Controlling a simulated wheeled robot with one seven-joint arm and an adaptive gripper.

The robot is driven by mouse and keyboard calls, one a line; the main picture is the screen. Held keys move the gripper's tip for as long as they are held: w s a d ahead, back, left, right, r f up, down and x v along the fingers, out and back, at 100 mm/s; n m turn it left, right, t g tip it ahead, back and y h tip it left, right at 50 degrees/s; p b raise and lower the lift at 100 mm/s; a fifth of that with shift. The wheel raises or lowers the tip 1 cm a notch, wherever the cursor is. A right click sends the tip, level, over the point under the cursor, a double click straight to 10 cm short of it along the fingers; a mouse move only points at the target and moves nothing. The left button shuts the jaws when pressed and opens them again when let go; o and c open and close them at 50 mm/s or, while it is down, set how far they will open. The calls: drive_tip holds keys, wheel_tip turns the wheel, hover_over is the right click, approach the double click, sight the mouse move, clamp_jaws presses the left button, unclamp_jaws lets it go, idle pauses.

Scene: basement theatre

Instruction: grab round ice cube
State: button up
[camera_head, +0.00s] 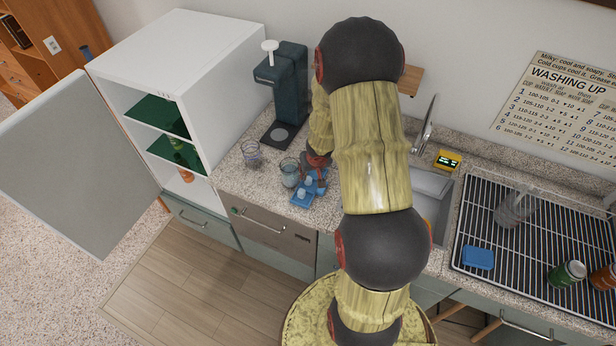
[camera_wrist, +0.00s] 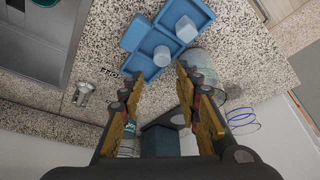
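A blue ice tray (camera_head: 303,201) lies on the speckled counter, beside a clear glass. In the wrist view the tray (camera_wrist: 143,64) has square compartments. One pale ice piece (camera_wrist: 162,55) with a rounded outline sits in the compartment nearest my gripper. Another, blockier ice piece (camera_wrist: 185,28) sits in the compartment beyond it. I cannot tell surely which is the round one. My gripper (camera_wrist: 158,76) is open and empty, its fingers spread either side of the nearer piece in the picture. In the head view my gripper (camera_head: 318,162) is partly hidden by my arm, close to the tray.
The clear glass (camera_head: 289,176) stands close left of the tray; a ringed glass (camera_head: 251,153) is farther left. A dark dispenser (camera_head: 285,90) stands behind. The sink (camera_head: 432,184) is right. An open white fridge (camera_head: 180,60) stands left.

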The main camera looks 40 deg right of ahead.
sight(308, 179)
drive_tip(key=x, duration=0.1)
drive_tip(key=b+x, duration=0.1)
drive_tip(key=shift+s+f, duration=0.1)
drive_tip(key=shift+f, duration=0.4)
drive_tip(key=shift+w+b+x, duration=0.1)
drive_tip(key=shift+b+x, duration=0.45)
drive_tip(key=shift+x, duration=0.8)
drive_tip(key=shift+w+b+x, duration=0.15)
drive_tip(key=shift+b+x, duration=0.35)
drive_tip(key=shift+x, duration=0.85)
drive_tip(key=shift+a, duration=0.1)
drive_tip(key=shift+r, duration=0.1)
drive_tip(key=c, duration=0.6)
drive_tip(key=shift+c, duration=0.2)
